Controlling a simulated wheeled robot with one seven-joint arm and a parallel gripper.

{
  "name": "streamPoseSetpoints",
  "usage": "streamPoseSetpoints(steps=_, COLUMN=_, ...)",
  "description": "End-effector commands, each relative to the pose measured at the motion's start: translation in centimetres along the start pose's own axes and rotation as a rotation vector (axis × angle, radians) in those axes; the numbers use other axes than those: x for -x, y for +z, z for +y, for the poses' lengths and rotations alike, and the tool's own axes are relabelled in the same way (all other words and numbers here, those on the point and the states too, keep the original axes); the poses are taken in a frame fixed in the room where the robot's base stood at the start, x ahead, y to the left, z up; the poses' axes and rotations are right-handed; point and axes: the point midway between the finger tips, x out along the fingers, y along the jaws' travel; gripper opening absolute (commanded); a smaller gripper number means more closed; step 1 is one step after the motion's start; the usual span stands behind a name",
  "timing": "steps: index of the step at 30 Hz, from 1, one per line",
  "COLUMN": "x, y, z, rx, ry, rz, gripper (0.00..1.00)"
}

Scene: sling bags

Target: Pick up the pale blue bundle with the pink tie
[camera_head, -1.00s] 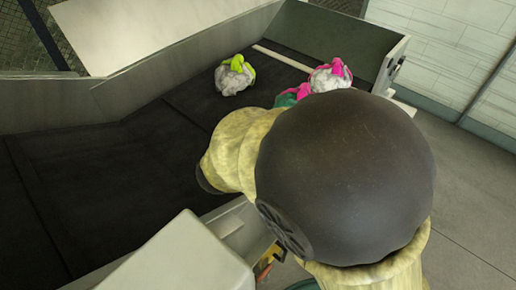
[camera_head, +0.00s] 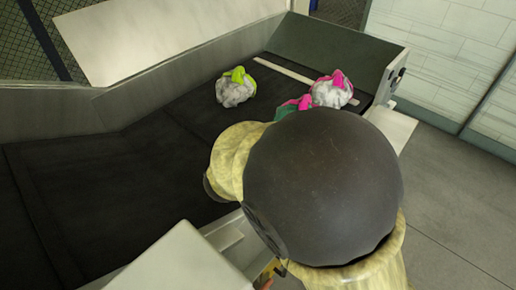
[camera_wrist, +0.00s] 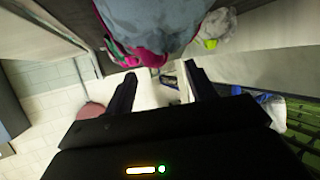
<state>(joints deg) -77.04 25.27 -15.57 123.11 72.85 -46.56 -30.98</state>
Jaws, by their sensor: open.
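A pale blue bundle (camera_wrist: 150,18) fills the top middle of the wrist view, close to the camera, with its pink tie (camera_wrist: 150,57) hanging at its lower edge. My gripper (camera_wrist: 162,80) is open, its two dark fingers apart below the bundle in the picture, with nothing seen between them. In the head view my arm hides my gripper. A whitish bundle with a pink tie (camera_head: 332,92) lies on the dark belt at the upper right. A teal piece with pink (camera_head: 292,108) shows just above my arm, mostly hidden. I cannot tell which of these is the bundle in the wrist view.
A whitish-grey bundle with a yellow-green tie (camera_head: 235,90) lies on the dark belt (camera_head: 120,165), left of the pink-tied one. The belt's left part is clear.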

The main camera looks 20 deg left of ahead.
Motion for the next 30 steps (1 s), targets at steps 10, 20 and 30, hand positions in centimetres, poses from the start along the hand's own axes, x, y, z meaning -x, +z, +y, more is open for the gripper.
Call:
streamPoseSetpoints(steps=10, x=-3.4, y=-0.6, z=0.7, rx=0.002, ry=0.004, rz=0.0, gripper=0.56)
streamPoseSetpoints(steps=20, x=-5.2, y=-0.4, z=0.5, rx=0.0, ry=-0.001, rz=0.001, gripper=0.56)
streamPoseSetpoints(steps=30, x=-5.2, y=-0.4, z=0.5, rx=0.0, ry=-0.001, rz=0.0, gripper=0.56)
